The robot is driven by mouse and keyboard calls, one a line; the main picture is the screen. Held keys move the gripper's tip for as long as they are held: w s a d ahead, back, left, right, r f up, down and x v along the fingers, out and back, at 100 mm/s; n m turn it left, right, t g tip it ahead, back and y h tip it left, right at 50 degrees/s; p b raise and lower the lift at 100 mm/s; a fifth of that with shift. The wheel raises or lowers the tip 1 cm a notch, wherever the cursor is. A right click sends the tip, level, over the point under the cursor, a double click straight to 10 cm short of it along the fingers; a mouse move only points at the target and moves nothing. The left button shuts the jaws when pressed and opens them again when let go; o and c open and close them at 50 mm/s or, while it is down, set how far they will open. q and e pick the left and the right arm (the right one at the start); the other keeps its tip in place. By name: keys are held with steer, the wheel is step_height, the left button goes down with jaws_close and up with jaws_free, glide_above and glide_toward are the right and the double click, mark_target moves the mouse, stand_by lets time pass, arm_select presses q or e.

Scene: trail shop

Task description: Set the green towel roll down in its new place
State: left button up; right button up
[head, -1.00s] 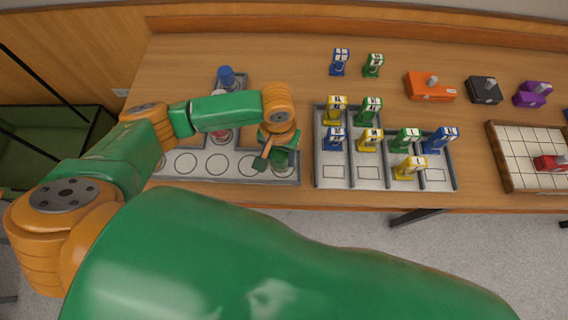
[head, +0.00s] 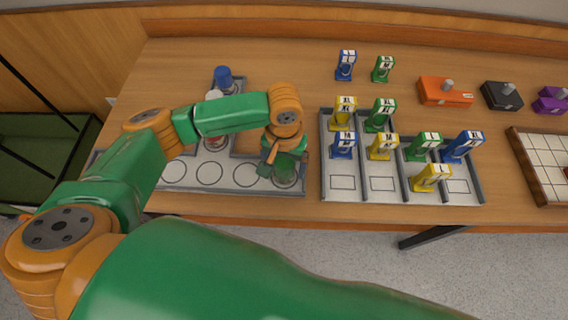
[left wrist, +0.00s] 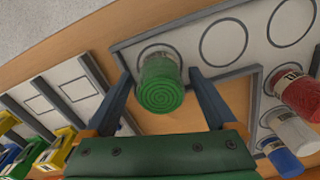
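The green towel roll (left wrist: 160,88) stands upright on a ringed spot at the end of the grey-edged tray (left wrist: 190,48) in the left wrist view. In the head view the green towel roll (head: 288,170) is at the tray's front right corner, partly hidden by my gripper. My left gripper (head: 284,160) is above it and pointing down. In the left wrist view its two fingers (left wrist: 160,95) are spread on either side of the roll, with gaps showing on both sides. My right gripper is not in view.
Blue (head: 223,78), white (head: 213,96) and red (head: 215,142) rolls stand in the tray's back arm. Empty ringed spots (head: 209,174) run along its front. Right of it is a divided tray (head: 342,184) with several blue, yellow and green tagged items.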

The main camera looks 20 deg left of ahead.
mark_target(284, 162)
arm_select(q)
steer(key=shift+r, duration=0.15)
step_height(284, 162, up, 12)
steer(key=shift+p, duration=0.45)
